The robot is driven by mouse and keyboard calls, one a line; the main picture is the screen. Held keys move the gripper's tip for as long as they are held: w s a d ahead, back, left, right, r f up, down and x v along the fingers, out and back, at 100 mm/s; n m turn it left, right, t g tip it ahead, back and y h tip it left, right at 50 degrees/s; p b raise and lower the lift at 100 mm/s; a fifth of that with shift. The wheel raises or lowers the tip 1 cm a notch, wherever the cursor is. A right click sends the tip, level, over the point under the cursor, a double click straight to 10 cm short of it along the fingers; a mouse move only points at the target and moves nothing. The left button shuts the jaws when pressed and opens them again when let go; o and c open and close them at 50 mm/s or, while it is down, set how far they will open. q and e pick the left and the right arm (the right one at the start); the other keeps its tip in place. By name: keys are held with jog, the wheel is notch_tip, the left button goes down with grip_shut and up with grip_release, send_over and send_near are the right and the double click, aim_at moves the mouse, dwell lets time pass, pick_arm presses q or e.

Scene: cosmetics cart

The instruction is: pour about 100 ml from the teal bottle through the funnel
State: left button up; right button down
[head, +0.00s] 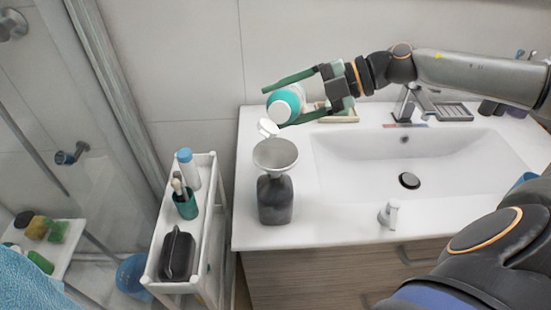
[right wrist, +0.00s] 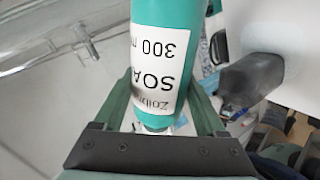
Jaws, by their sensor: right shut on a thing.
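The teal bottle (head: 287,103) with a white label is tilted in my right gripper (head: 275,107), whose green fingers lie on either side of it. Its white flip cap (head: 268,127) points down and left, just above the funnel. In the right wrist view the teal bottle (right wrist: 165,55) shows an upside-down label reading "SOA" and "300 m". The pale grey funnel (head: 275,154) sits in the top of a dark grey bottle (head: 275,202), which stands upright on the counter. I cannot make out any liquid stream. My left gripper is not in view.
The white washbasin (head: 345,150) lies to the right of the dark bottle, with a tap (head: 407,104) behind it. A white cart (head: 205,200) holding a blue-capped bottle (head: 187,168), a teal cup (head: 186,206) and a dark caddy (head: 178,252) stands left.

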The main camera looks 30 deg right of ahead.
aim_at(283, 90)
jog(key=shift+r+n, duration=0.2)
jog(key=shift+n, duration=0.1)
jog(key=shift+s+a+r+n+t+h+b, duration=0.3)
jog(key=shift+r+n+t+h+b, duration=0.1)
jog(key=shift+r+n+h+b, duration=0.15)
dwell(0.3)
jog(key=shift+f+b, duration=0.2)
jog(key=shift+b, duration=0.15)
jog(key=shift+f+n+t+h+b, duration=0.15)
jog(key=shift+n+t+h+b, duration=0.2)
jog(key=shift+n+b, duration=0.15)
jog(key=shift+s+a+r+n+t+h+b, duration=0.1)
jog(key=shift+r+n+t+h+b, duration=0.2)
jog(key=shift+r+n+b, duration=0.2)
dwell(1.2)
jog(key=shift+s+a+r+n+t+h, duration=0.1)
jog(key=shift+r+n+t+h, duration=0.15)
jog(key=shift+r, duration=0.4)
jog(key=shift+s+a+r+n+t+h, duration=0.1)
jog(key=shift+r+n, duration=0.2)
jog(key=shift+r, duration=0.35)
jog(key=shift+r+b, duration=0.2)
jog(key=shift+b, duration=0.3)
jog(key=shift+n, duration=0.3)
